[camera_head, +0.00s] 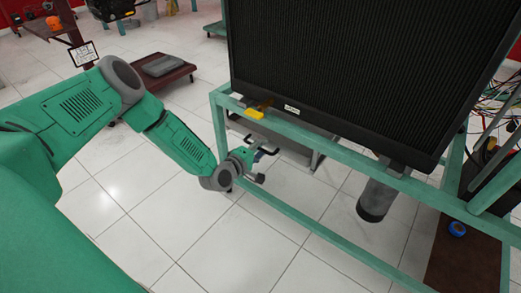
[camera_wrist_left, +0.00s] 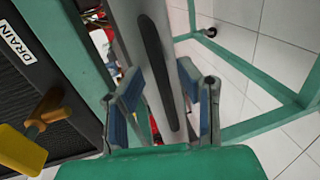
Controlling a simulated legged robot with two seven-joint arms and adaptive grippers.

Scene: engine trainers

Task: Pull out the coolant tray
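The coolant tray (camera_head: 288,136) is a grey metal tray low under the radiator, inside the green frame; the frame and radiator hide much of it. My left gripper (camera_head: 265,164) is at the near left side of the frame, close to the tray. In the left wrist view my left gripper (camera_wrist_left: 160,105) is open, its blue-padded fingers spread either side of the slotted wall. I cannot tell whether either finger touches it. My right gripper is not in view.
The green frame (camera_head: 330,225) holds the black radiator (camera_head: 350,60), with a yellow drain handle (camera_head: 254,114) at its lower left. A grey cylinder (camera_head: 377,200) hangs below. A red cart (camera_head: 155,90) stands at the left. The white floor in front is clear.

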